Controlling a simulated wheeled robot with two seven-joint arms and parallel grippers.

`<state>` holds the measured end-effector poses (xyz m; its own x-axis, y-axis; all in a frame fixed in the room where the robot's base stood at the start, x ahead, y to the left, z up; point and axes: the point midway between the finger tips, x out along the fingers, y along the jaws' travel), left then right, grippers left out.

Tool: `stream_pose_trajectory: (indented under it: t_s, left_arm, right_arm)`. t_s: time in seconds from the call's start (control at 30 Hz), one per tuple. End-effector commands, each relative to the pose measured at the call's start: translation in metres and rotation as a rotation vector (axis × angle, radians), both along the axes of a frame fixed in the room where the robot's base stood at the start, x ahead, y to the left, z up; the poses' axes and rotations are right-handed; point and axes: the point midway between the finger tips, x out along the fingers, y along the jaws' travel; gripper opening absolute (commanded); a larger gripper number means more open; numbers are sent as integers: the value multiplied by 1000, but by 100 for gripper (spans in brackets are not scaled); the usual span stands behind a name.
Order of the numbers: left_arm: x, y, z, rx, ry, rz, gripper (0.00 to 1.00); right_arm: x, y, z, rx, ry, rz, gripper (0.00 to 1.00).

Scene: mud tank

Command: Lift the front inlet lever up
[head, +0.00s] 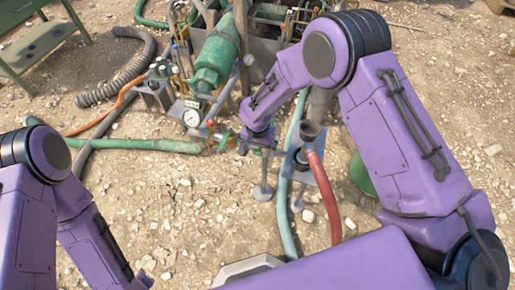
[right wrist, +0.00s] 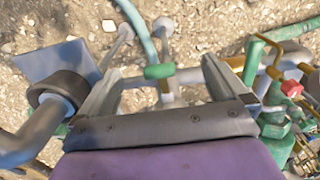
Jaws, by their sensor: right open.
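My right gripper (head: 256,148) is low over the pipework in the middle of the head view, its fingers mostly hidden by my purple wrist. In the right wrist view my right gripper (right wrist: 162,68) is open, with one finger on each side of a short green bar (right wrist: 160,71) on a grey pipe fitting. The bar looks like a lever handle, but I cannot tell for sure that it is the front inlet lever. Gaps show on both sides of it, so it is not clamped. My left gripper is out of view; only its purple arm shows at the lower left.
A pressure gauge (head: 191,118) and a green hose (head: 160,146) lie left of the gripper. A red hose (head: 326,195) and a pale green hose (head: 284,210) run down on the right. The mud tank (head: 262,60) stands behind. Stony ground in front is mostly clear.

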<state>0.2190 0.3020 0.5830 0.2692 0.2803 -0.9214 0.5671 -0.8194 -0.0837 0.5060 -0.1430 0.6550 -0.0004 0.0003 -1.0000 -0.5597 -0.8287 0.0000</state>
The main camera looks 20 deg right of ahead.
Motion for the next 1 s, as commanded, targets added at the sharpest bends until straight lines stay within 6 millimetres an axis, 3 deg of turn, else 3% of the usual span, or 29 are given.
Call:
stream_pose_trajectory:
  t_s: [0.03,0.53,1.0]
  left_arm:
    - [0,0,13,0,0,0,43]
    - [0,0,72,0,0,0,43]
    - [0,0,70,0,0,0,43]
  right_arm:
    - [0,0,13,-1,-1,0,100]
    - [0,0,72,-1,0,1,100]
    - [0,0,70,0,0,0,100]
